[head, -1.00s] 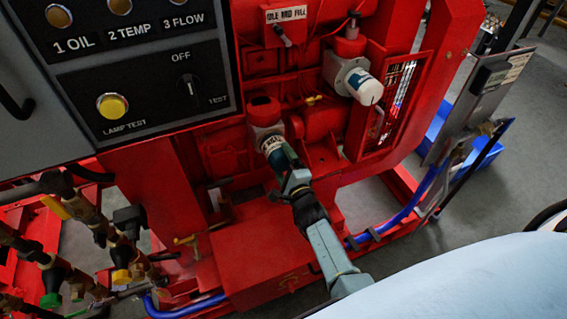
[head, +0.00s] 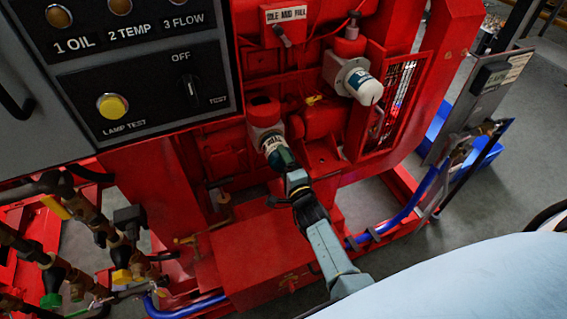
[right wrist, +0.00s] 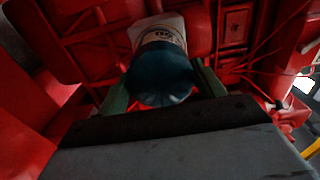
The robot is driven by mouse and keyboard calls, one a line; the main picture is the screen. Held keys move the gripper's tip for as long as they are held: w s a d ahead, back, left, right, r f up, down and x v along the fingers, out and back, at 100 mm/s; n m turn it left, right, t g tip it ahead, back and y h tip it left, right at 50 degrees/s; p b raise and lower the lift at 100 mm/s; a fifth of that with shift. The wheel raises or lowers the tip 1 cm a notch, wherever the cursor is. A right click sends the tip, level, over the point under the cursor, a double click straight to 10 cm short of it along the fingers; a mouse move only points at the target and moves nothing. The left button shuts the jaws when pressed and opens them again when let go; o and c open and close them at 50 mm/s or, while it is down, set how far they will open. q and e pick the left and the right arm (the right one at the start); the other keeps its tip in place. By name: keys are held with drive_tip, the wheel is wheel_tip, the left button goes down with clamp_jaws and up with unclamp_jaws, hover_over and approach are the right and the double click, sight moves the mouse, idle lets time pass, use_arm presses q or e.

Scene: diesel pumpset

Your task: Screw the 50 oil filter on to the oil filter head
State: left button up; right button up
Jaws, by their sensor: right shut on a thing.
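The 50 oil filter (head: 274,147) is a white and dark green canister at the lower middle of the red engine in the head view. It also shows in the right wrist view (right wrist: 162,75), its dark green end toward the camera and "50" on its pale band. Its upper end meets the oil filter head (head: 263,112), a red and grey fitting; I cannot tell whether the threads are engaged. My right gripper (head: 287,160) is shut on the filter, with one finger on each side in the right wrist view (right wrist: 164,90). My left gripper is not in view.
A second white filter (head: 362,84) hangs up and right of it. A grey control panel (head: 140,75) stands at the left. Brass pipework (head: 95,225) is at the lower left.

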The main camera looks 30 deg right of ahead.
drive_tip(key=shift+f, duration=0.1)
drive_tip(key=shift+c, duration=0.7)
drive_tip(key=m, duration=0.3)
drive_tip(key=shift+m, duration=0.4)
drive_tip(key=m, duration=0.5)
drive_tip(key=m, duration=0.9)
drive_tip(key=o, duration=1.8)
drive_tip(key=shift+c, duration=0.2)
